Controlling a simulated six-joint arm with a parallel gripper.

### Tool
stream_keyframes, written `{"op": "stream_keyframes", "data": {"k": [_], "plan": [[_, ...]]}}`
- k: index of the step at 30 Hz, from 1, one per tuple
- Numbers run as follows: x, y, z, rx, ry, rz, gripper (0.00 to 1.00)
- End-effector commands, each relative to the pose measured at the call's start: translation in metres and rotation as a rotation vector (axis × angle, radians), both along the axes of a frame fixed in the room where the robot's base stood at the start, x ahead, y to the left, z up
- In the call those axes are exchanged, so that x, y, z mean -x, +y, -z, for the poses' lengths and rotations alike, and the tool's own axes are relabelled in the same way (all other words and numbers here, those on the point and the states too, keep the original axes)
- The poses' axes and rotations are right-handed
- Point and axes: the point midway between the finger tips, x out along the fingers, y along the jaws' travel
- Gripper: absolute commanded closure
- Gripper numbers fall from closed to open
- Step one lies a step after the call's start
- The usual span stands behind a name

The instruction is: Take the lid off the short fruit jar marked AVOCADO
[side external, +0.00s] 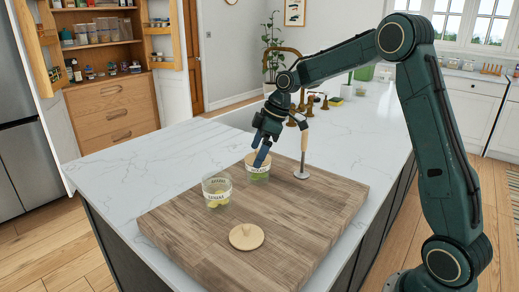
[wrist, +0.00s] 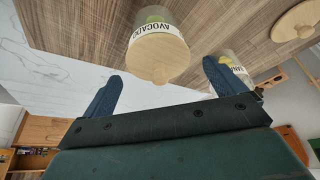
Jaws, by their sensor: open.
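The short glass jar marked AVOCADO (side external: 258,175) stands upright on the wooden board, with green contents. In the wrist view the jar (wrist: 157,24) carries a white AVOCADO label and has its round wooden lid (wrist: 158,62) on, with a small knob. My gripper (side external: 262,158) is over this jar, pointing down and tilted, and partly hides its lid in the side view. In the wrist view my gripper (wrist: 160,83) is open, one blue finger to each side of the lid. I see gaps between fingers and lid; nothing is held.
An open jar marked BANANA (side external: 217,192) with yellow pieces stands to the left on the board (side external: 290,232). A loose wooden lid (side external: 246,237) lies at the front. A metal stand with a wooden handle (side external: 303,160) stands close right of the avocado jar. The board's right side is clear.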

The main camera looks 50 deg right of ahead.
Motion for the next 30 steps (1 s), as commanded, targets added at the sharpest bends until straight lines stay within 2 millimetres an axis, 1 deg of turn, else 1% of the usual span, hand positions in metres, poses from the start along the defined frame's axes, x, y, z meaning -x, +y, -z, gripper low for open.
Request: {"op": "stream_keyframes", "data": {"k": [3, 17, 18, 20, 24, 30], "plan": [[-0.0009, 0.0014, 0.0038, 0.000, 0.000, 0.000, 0.05], [-0.0010, 0.0012, 0.0036, 0.000, 0.000, 0.000, 0.05], [-0.0011, 0.0011, 0.0035, 0.000, 0.000, 0.000, 0.13], [-0.0011, 0.0011, 0.0035, 0.000, 0.000, 0.000, 0.24], [-0.0011, 0.0011, 0.0035, 0.000, 0.000, 0.000, 0.52], [-0.0011, 0.0012, 0.0033, 0.001, -0.001, -0.001, 0.53]]}}
